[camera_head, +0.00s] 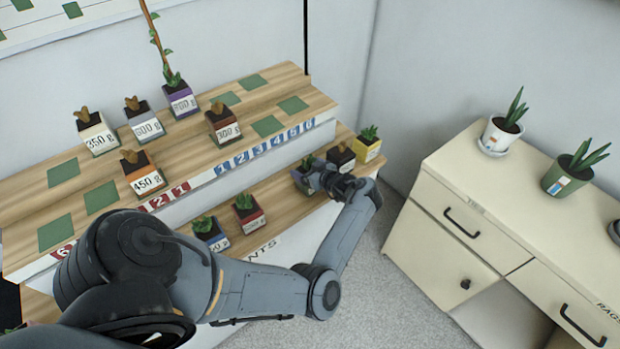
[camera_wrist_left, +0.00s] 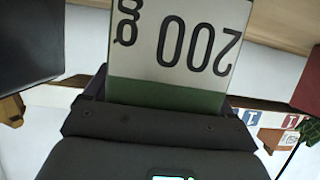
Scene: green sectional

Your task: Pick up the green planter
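A small green planter with a leafy plant (camera_head: 305,175) is on the lower wooden shelf, partly hidden by my left gripper (camera_head: 331,181). In the left wrist view, a planter with a white "200 g" label and a green lower band (camera_wrist_left: 165,94) fills the upper middle, upside down and very close to the dark gripper body (camera_wrist_left: 160,128). The fingertips are hidden there, so whether they are closed on the planter cannot be told. A larger round green pot with a succulent (camera_head: 565,178) stands on the dresser at right. My right gripper is not in view.
Several labelled planters are on the upper shelf (camera_head: 205,160). A cream dresser (camera_head: 450,175) is at right.

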